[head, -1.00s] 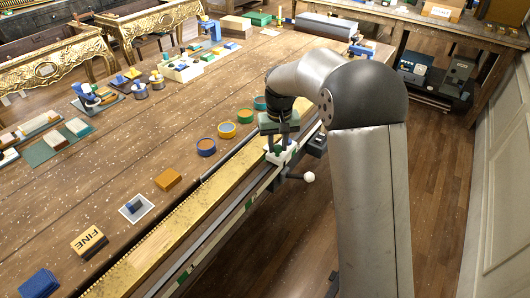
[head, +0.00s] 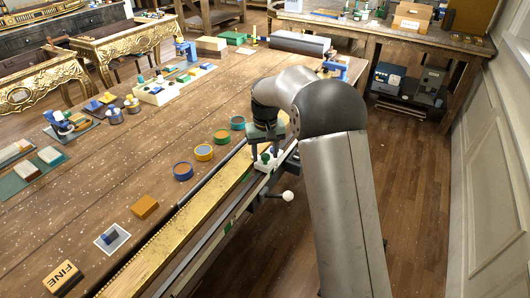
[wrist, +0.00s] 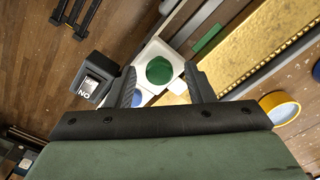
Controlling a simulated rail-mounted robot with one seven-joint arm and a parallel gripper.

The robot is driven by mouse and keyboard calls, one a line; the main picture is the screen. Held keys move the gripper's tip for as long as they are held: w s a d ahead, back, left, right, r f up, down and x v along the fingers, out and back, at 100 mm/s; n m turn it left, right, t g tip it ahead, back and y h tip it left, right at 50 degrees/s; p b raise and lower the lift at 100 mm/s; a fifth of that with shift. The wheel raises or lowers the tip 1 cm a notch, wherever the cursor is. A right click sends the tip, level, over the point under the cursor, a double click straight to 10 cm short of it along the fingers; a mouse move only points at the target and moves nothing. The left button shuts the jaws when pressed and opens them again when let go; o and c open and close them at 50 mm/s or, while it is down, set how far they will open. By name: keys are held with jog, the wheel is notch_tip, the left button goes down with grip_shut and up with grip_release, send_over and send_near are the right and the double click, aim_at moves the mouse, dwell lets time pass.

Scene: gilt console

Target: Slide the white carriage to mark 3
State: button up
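The white carriage (head: 267,161) sits on the long rail (head: 205,243) along the table's right edge. In the wrist view the carriage (wrist: 146,54) shows a round green knob (wrist: 159,70) on top. My gripper (head: 266,158) points down over the carriage. In the wrist view its two fingers (wrist: 163,78) are apart, one on each side of the knob, with gaps visible. A green mark (wrist: 208,40) lies on the rail beside the carriage. I cannot read any mark numbers.
A yellow ruled strip (head: 185,221) runs beside the rail. A white ball-ended lever (head: 288,196) sticks out right of the rail. A black labelled box (wrist: 95,78) sits near the left finger.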

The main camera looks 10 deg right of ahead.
aim_at(265, 156)
notch_tip(265, 156, up, 17)
jog(key=b, duration=0.1)
jog(key=shift+r, duration=0.2)
dwell(0.4)
jog(key=s+d+f, duration=0.2)
jog(key=s+f, duration=0.2)
jog(key=s, duration=0.8)
jog(key=s+d+f+m, duration=0.1)
jog(key=s+d+f, duration=0.2)
jog(key=s, duration=0.9)
jog(key=s+d+f, duration=0.3)
jog(key=s+f, duration=0.3)
jog(key=s, duration=0.7)
jog(key=shift+f+m+t, duration=0.15)
jog(key=shift+m+t, duration=0.25)
